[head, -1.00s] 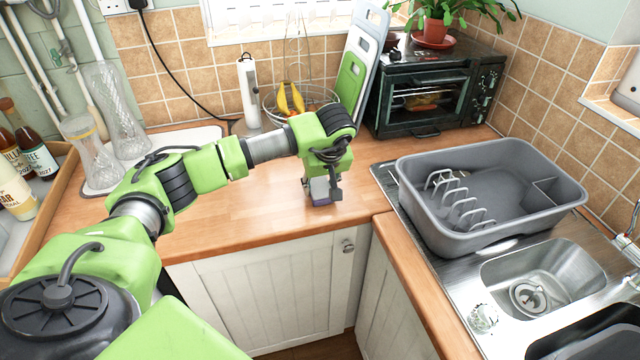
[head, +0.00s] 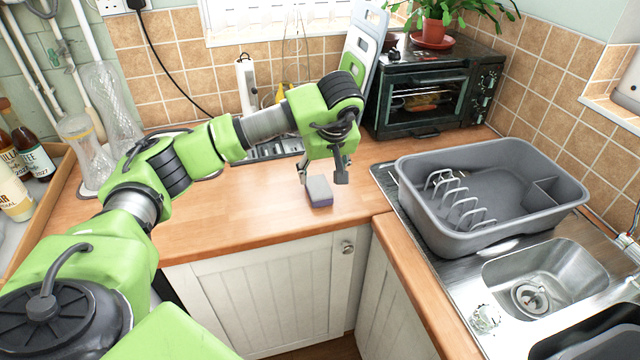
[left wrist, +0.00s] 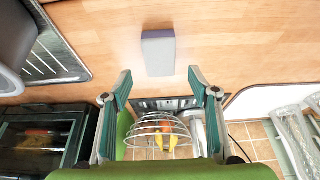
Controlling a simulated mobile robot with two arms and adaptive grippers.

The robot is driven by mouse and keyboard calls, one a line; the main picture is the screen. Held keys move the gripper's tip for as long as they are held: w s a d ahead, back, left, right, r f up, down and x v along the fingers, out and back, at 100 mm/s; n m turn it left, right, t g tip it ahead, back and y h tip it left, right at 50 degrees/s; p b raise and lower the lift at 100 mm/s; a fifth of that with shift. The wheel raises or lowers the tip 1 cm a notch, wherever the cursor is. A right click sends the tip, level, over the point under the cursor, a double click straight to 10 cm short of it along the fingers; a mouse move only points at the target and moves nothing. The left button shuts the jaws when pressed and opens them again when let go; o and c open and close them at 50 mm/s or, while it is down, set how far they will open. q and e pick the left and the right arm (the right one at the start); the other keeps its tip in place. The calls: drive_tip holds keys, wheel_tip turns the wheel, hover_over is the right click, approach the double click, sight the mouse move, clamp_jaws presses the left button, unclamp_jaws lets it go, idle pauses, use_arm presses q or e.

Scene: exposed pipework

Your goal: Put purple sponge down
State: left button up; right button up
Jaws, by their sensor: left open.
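The purple sponge (head: 319,190) has a grey layer and rests on the wooden counter near its front edge, left of the drainer. It also shows in the left wrist view (left wrist: 158,54), lying free beyond the fingertips. My left gripper (head: 322,176) is open above and just behind the sponge, apart from it. In the left wrist view its two fingers (left wrist: 158,82) stand wide with nothing between them. My right gripper is not in view.
A grey dish rack (head: 490,195) and a steel sink (head: 545,280) are at the right. A black toaster oven (head: 430,90) stands at the back. Bottles on a tray are at the far left. The counter (head: 240,210) left of the sponge is clear.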

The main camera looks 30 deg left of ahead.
use_arm(q)
drive_tip(key=v, duration=0.5)
drive_tip(key=shift+f, duration=0.15)
idle(0.3)
